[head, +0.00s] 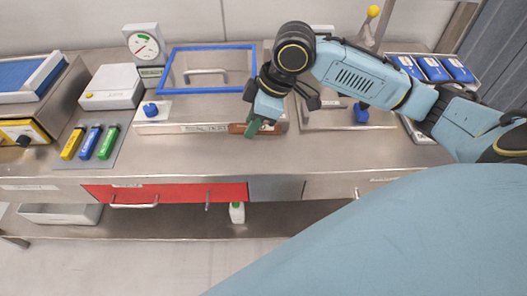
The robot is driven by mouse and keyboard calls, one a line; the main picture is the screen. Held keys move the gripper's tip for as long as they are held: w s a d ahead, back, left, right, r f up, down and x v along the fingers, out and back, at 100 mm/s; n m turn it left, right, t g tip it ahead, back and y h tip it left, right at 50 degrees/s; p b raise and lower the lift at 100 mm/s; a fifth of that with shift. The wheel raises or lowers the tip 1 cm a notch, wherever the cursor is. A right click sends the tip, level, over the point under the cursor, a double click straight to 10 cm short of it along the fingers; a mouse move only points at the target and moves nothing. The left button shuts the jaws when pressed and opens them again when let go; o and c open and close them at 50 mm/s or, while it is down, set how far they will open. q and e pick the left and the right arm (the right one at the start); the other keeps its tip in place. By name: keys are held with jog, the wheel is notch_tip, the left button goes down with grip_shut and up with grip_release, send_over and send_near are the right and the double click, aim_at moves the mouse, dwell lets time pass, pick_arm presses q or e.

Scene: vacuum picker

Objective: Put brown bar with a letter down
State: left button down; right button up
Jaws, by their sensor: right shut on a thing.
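The brown bar (271,129) lies level at the front edge of the steel unit on the bench, below the blue frame. Any letter on it is too small to read. My right gripper (254,128) points down at the bar's left part and is shut on it. Its green fingertips cover a part of the bar. Whether the bar rests on the surface or hangs just above it, I cannot tell. My left gripper is not in view.
A blue frame (163,71) stands behind the bar. Blue packs (432,69) sit at the right. A red drawer front (165,193) is below. The bench front strip (200,163) is clear.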

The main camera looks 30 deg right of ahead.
jog(key=n, duration=0.1)
jog(key=d+n+g, duration=0.1)
jog(key=n, duration=0.1)
jog(key=n+g, duration=0.1)
jog(key=n, duration=0.1)
jog(key=shift+s+d+f+y+b, duration=0.2)
jog(key=shift+d+y+b, duration=0.1)
jog(key=shift+y, duration=0.1)
send_over(256, 158)
jog(key=d, duration=0.1)
jog(key=f, duration=0.4)
jog(key=shift+s+d+f+b, duration=0.2)
jog(key=shift+f+b, duration=0.55)
jog(key=shift+f, duration=2.2)
jog(key=shift+f, duration=0.1)
jog(key=o, duration=1)
jog(key=shift+o, duration=0.2)
jog(key=p+v, duration=0.1)
jog(key=v, duration=1.1)
jog(key=shift+p, duration=0.3)
jog(key=shift+a, duration=0.15)
